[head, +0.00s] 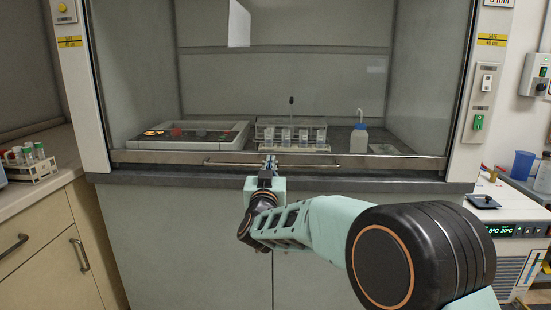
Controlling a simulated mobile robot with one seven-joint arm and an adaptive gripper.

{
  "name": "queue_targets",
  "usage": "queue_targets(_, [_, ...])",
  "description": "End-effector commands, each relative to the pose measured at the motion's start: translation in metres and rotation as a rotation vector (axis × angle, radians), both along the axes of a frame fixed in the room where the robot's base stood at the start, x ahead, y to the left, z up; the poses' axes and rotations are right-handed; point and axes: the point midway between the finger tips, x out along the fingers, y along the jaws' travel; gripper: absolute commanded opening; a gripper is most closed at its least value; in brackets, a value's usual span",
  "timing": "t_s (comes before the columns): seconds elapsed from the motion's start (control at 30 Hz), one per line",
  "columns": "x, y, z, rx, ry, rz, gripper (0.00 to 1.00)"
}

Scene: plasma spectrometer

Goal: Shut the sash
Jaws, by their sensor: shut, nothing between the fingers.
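The fume hood's sash is a clear pane with a metal bottom rail (400,162). The rail lies low across the front of the hood, close above the dark front sill (150,178). I cannot tell whether rail and sill touch. A long horizontal bar handle (320,166) is mounted on the rail. My gripper (269,163) is shut and empty at the middle of the handle. It overlaps the handle in the picture, and contact is unclear. My gripper and wrist hide part of the rail and sill.
Behind the pane are a grey tray device (188,135), a rack of small cups (292,145) and a wash bottle (359,141). A tube rack (30,170) stands on the left counter. A control unit (510,225) stands at the right. The hood's lower front is flat.

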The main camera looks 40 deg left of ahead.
Motion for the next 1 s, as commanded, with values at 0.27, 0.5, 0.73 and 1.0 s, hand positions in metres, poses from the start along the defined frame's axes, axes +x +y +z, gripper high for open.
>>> queue_targets(0.27, [0.0,0.007,-0.019,-0.004,0.005,0.001,0.0])
queue_targets(0.5, [0.0,0.008,-0.022,-0.006,0.007,0.001,0.0])
queue_targets(0.73, [0.0,0.008,-0.024,-0.009,0.01,0.002,0.0])
queue_targets(1.0, [0.006,0.003,-0.014,-0.008,0.009,0.0,0.0])
